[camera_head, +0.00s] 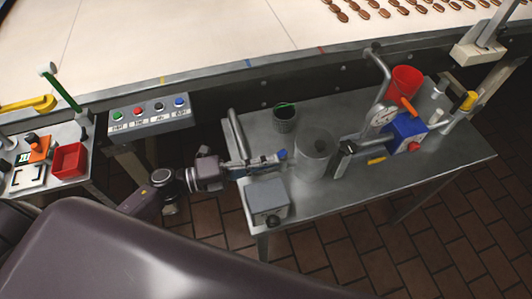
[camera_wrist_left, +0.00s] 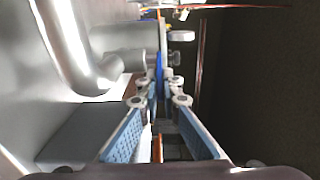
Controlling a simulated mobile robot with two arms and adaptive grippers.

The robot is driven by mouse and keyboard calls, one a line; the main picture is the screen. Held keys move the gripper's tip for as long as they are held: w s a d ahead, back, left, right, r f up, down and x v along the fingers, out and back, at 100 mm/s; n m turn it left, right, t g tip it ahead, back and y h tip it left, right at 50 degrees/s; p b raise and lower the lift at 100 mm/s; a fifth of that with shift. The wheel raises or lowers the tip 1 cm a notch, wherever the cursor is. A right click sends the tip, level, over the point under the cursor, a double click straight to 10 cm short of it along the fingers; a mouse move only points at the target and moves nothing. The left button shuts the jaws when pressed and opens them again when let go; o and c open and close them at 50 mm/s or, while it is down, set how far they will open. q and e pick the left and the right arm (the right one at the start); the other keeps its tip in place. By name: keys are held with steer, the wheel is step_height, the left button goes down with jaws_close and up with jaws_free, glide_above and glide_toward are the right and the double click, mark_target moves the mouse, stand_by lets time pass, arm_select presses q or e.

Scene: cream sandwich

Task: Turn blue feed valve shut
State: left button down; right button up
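The blue feed valve shows as a small blue handle (camera_head: 282,154) on the steel worktable, just left of the grey cylinder. In the left wrist view the blue handle (camera_wrist_left: 159,68) stands edge-on between my fingertips. My left gripper (camera_head: 272,158) reaches in from the left, low over the table. Its fingers (camera_wrist_left: 159,82) come close together around the handle and look shut on it; the exact contact is small and partly hidden. My right gripper is not in view.
A grey cylinder (camera_head: 315,153) stands right of the gripper, and a grey box (camera_head: 267,197) sits in front. A bent pipe (camera_head: 237,133) rises behind. A blue box with a red knob (camera_head: 407,133) and a red container (camera_head: 404,82) are farther right. A button panel (camera_head: 150,113) is at the left.

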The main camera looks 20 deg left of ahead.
arm_select(q)
steer(key=shift+s+d+n+t+y+p, duration=0.1)
steer(key=shift+d+n+t+y+p, duration=0.1)
steer(key=shift+n+t+y, duration=0.25)
steer(key=shift+s+d+n+t+y+p, duration=0.1)
steer(key=shift+n+t+y+p, duration=0.2)
steer(key=shift+t, duration=0.25)
steer(key=shift+n, duration=0.25)
steer(key=shift+f, duration=0.1)
steer(key=c, duration=2.4)
jaws_free()
steer(key=v, duration=1.2)
steer(key=shift+s+d, duration=0.1)
steer(key=shift+d, duration=0.05)
steer(key=shift+o, duration=0.5)
